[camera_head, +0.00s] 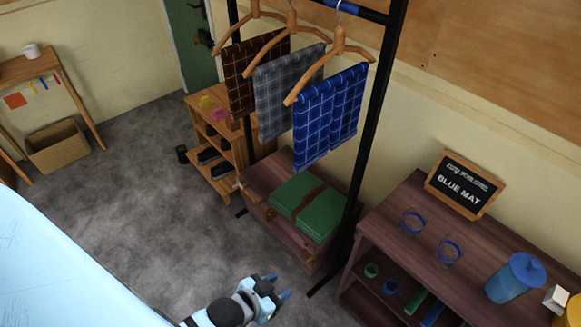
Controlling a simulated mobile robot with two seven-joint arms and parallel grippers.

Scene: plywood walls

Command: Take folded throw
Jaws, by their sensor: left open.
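A green folded cloth, which looks like the folded throw (321,219), lies flat on a low dark-wood cabinet (262,172). A brown strip runs across its middle. A black rack post stands close to its right side. My left gripper (281,287) is at the bottom of the view, open and empty, with blue fingertips. It is in front of the cabinet, below the throw in the picture and apart from it. My right gripper is not in view.
Brown, grey and blue plaid cloths (327,112) hang on wooden hangers from the black rack (374,110), above and behind the throw. A dark-wood shelf unit (392,205) with a blue canister (515,278) and a sign (464,184) stands right. The grey floor (150,195) at left is clear.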

